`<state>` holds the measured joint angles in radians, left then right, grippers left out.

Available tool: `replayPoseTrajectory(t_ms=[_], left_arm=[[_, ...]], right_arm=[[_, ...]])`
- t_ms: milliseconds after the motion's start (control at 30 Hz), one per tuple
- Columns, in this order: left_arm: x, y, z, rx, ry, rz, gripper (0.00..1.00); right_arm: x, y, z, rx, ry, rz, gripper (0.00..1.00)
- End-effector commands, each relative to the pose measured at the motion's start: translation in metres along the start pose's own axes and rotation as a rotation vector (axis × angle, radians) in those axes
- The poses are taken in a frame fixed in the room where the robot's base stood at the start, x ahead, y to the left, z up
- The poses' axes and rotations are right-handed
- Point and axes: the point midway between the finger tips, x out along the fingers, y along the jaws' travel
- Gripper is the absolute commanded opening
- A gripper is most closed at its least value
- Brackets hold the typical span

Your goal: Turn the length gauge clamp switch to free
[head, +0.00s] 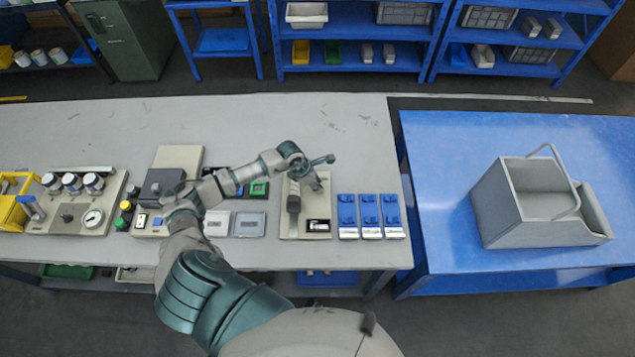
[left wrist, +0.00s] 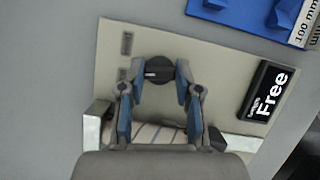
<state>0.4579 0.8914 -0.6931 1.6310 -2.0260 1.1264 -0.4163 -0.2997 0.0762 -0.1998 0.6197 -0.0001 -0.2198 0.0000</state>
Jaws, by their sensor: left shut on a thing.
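The length gauge panel is a beige plate (head: 289,230) near the right end of the grey bench. It also fills much of the left wrist view (left wrist: 215,60). The clamp switch is a small dark round knob (left wrist: 158,68) on this plate. My left gripper (head: 320,178) is over the plate, and in the left wrist view (left wrist: 160,80) its two fingers are shut on the knob from either side. A black display (head: 318,226) on the plate reads "Free" in the left wrist view (left wrist: 268,92). In the head view the gripper hides the knob.
Blue blocks (head: 369,214) with white labels stand right of the plate; one label reads "100 mm". A blue table (head: 450,150) holds a grey carrier (head: 530,215). The bench behind the plate is clear.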

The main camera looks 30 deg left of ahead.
Motion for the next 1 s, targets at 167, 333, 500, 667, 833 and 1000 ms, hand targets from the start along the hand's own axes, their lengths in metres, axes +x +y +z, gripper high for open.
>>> replayPoseTrajectory(t_ms=[167,333,500,667,833,1000], left_arm=[[-0.002,0.001,-0.002,-0.127,0.005,0.058,0.0],[-0.002,0.0,-0.002,-0.224,0.007,0.097,0.0],[-0.001,0.0,-0.002,-0.288,0.007,0.123,0.0],[-0.001,-0.001,-0.002,-0.321,0.007,0.136,0.0],[0.0,-0.001,-0.003,-0.333,0.008,0.14,0.0],[0.0,-0.001,-0.003,-0.334,0.009,0.14,0.0]], right_arm=[[-0.008,0.003,-0.001,-0.001,0.001,0.003,0.4],[-0.012,0.005,-0.001,-0.002,0.001,0.005,0.4],[-0.015,0.005,-0.001,-0.003,0.001,0.006,0.4],[-0.016,0.005,-0.002,-0.003,0.001,0.006,0.4],[-0.016,0.005,-0.002,-0.002,0.001,0.006,0.4],[-0.016,0.005,-0.002,-0.002,0.001,0.006,0.4]])
